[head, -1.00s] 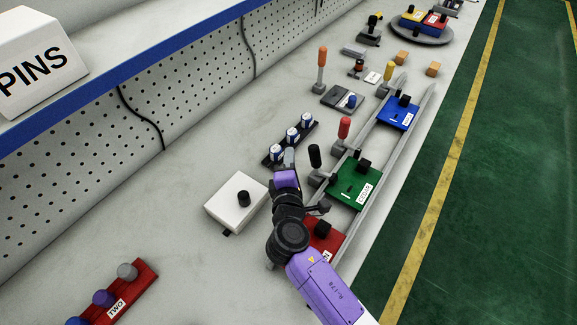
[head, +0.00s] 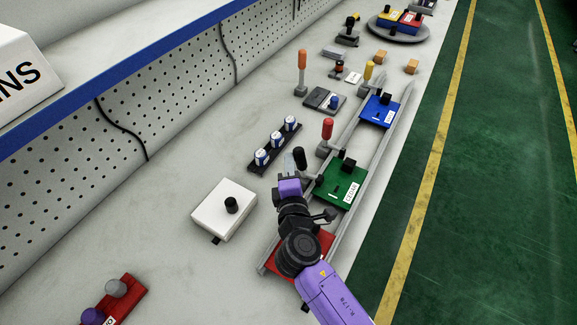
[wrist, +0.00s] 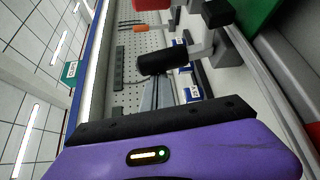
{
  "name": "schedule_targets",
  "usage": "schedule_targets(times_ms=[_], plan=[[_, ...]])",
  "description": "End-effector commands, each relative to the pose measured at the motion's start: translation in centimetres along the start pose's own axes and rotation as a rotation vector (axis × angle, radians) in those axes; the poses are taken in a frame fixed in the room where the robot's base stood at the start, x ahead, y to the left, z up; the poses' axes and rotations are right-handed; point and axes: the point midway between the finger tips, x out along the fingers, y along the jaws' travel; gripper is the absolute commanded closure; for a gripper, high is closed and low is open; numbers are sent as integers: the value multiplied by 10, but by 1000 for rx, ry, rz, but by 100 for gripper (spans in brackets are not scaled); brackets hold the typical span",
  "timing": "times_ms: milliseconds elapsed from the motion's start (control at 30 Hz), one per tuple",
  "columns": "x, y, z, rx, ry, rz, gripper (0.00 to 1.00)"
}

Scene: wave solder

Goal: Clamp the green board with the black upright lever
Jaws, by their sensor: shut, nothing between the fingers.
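The green board (head: 340,186) sits between the two rails on the bench, with a black block and a white label on it. The black lever (head: 299,158) stands upright at the board's left side. In the wrist view the black lever (wrist: 165,62) lies across the picture just beyond my fingertips. My gripper (head: 288,162) is shut and empty, just left of the black lever in the head view. In the wrist view its closed grey fingers (wrist: 157,92) point at the lever. I cannot tell whether they touch it. My gripper partly hides the lever's base.
A red-handled lever (head: 327,129) stands just beyond the black one. A red board (head: 325,240) lies nearer, partly under my arm. A white box (head: 225,208) with a black knob and a black rack (head: 265,165) of white-blue cans stand to the left. A blue board (head: 379,111) lies farther along the rails.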

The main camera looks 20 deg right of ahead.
Motion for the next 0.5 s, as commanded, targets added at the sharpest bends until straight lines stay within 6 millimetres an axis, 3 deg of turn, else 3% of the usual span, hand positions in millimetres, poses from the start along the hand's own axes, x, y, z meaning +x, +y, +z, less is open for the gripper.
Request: schedule_targets(times_ms=[33, 500], plan=[[0, -8, 0, 18, 0, 13, 100], [-8, 1, 14, 100, -4, 68, 100]])
